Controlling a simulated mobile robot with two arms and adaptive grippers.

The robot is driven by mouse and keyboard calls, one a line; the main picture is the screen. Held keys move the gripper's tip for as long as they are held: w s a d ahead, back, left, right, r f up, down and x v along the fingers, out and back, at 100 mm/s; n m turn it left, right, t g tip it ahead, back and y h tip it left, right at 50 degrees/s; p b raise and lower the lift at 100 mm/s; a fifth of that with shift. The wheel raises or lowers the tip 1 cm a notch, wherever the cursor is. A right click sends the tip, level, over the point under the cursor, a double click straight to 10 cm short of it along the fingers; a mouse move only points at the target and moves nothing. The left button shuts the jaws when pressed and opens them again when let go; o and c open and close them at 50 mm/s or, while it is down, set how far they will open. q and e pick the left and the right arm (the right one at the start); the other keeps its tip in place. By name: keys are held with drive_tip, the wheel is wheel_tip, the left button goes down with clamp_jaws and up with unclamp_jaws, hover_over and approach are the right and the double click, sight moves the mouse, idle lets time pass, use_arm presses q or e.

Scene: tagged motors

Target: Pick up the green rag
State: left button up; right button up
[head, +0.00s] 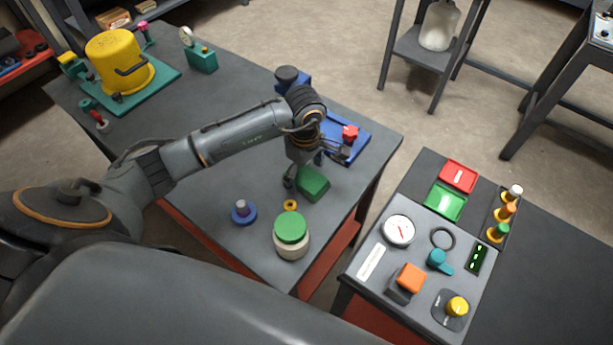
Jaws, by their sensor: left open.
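A green, block-shaped thing (313,184), which looks like the folded green rag, lies on the dark grey table near its right edge. My left gripper (303,172) points down, open, just above and behind it. One finger shows on the left of the rag; the other is partly hidden by the wrist. I cannot tell whether the fingers touch the rag. My right gripper is not in view.
A jar with a green lid (291,228), a small yellow ring (290,205) and a blue base with a peg (243,212) stand close in front. A blue fixture with a red knob (350,132) is behind. A control panel (377,283) stands at right across a gap.

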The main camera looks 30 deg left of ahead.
use_arm(q)
drive_tip(key=shift+f, duration=0.1)
drive_tip(key=c, duration=1.2)
drive_tip(key=shift+c, duration=0.2)
drive_tip(key=shift+w+r, duration=0.1)
drive_tip(key=shift+r, duration=0.6)
drive_tip(key=s+d+r+b, duration=0.1)
drive_tip(key=s+r, duration=0.3)
drive_tip(key=s+d+r+b, duration=0.1)
drive_tip(key=s+r, duration=0.2)
drive_tip(key=s, duration=0.2)
drive_tip(key=s+d+r+b, duration=0.1)
drive_tip(key=s+r, duration=0.3)
drive_tip(key=shift+s+d+r, duration=0.35)
drive_tip(key=o, duration=0.6)
drive_tip(key=c, duration=0.5)
